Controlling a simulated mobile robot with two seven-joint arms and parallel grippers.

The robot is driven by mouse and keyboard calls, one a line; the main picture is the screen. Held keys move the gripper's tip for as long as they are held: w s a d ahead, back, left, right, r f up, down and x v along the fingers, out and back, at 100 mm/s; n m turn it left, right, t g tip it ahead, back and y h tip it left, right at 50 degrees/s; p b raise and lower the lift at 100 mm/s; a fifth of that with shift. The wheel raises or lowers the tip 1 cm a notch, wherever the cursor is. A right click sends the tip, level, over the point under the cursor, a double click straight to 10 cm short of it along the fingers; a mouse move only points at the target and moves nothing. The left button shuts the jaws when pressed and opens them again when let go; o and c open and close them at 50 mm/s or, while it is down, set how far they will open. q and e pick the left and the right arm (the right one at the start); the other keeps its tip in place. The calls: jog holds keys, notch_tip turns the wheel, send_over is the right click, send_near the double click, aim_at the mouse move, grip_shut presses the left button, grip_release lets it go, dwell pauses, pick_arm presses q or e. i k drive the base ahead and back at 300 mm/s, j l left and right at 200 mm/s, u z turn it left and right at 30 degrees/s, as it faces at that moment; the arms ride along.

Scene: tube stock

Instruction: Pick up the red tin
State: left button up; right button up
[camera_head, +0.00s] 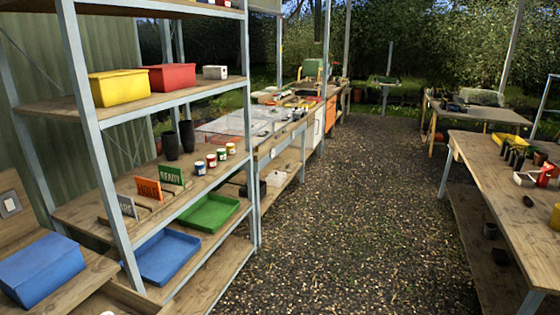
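A row of several small tins stands on the middle board of the shelf rack (93,150) at the left. One tin in the row, the red tin (211,161), looks red with a pale top. The nearest is a blue-looking tin (200,169). The tins are small here, so their exact colours are hard to tell. Neither of my grippers is in view.
Dark pots (187,136) stand behind the tins. Sign cards (149,188) stand nearer on the same board. Blue (168,257) and green (208,213) trays lie below. A wooden table (510,185) stands at the right. The gravel floor (350,220) between is clear.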

aim_at(211, 159)
jog(key=i+j+z, duration=0.1)
jog(key=i+z, duration=0.25)
jog(key=i, duration=1.25)
jog(key=i+u, duration=0.75)
jog(key=i+l+u, duration=0.2)
jog(key=i+u, duration=0.15)
jog(key=i, duration=0.05)
